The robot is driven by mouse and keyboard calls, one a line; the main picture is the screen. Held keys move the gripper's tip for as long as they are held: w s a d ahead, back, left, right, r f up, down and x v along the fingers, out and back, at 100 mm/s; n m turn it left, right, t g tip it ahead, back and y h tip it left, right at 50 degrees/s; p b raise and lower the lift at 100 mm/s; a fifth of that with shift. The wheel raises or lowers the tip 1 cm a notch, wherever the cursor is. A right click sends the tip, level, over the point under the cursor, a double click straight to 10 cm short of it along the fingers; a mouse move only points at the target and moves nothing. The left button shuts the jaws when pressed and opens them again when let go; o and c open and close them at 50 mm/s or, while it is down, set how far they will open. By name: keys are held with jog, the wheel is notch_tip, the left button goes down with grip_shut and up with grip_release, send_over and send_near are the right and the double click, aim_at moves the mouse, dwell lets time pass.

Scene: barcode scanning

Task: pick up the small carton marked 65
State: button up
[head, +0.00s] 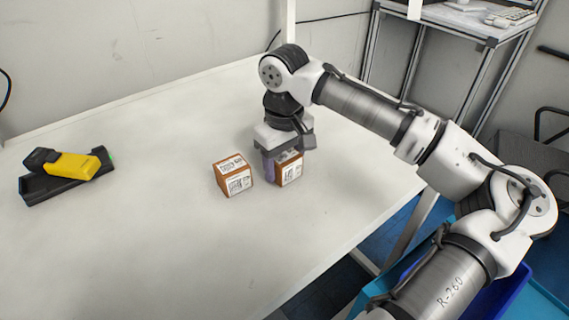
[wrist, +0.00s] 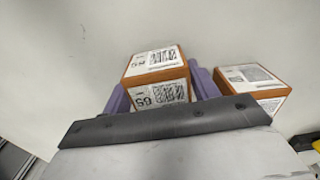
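The small carton (head: 289,170) is a brown box with white labels. It is at the middle of the table, under my gripper. In the wrist view the carton (wrist: 157,92) shows a label that appears to read 65 upside down. My gripper (head: 279,167) points down, with its purple fingers around this carton. In the wrist view one finger of my gripper (wrist: 160,95) is on each side, close against the carton's sides. I cannot tell whether they press on it. The carton appears to be at table height; its base is partly hidden.
A second similar carton (head: 233,175) stands just left of my gripper; it also shows right of the fingers in the wrist view (wrist: 252,82). A yellow and black scanner (head: 75,165) lies on a black holder at the left. The white table (head: 150,240) is otherwise clear.

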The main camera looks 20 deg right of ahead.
jog(key=c, duration=0.6)
jog(key=shift+r, duration=0.1)
jog(key=shift+c, duration=0.2)
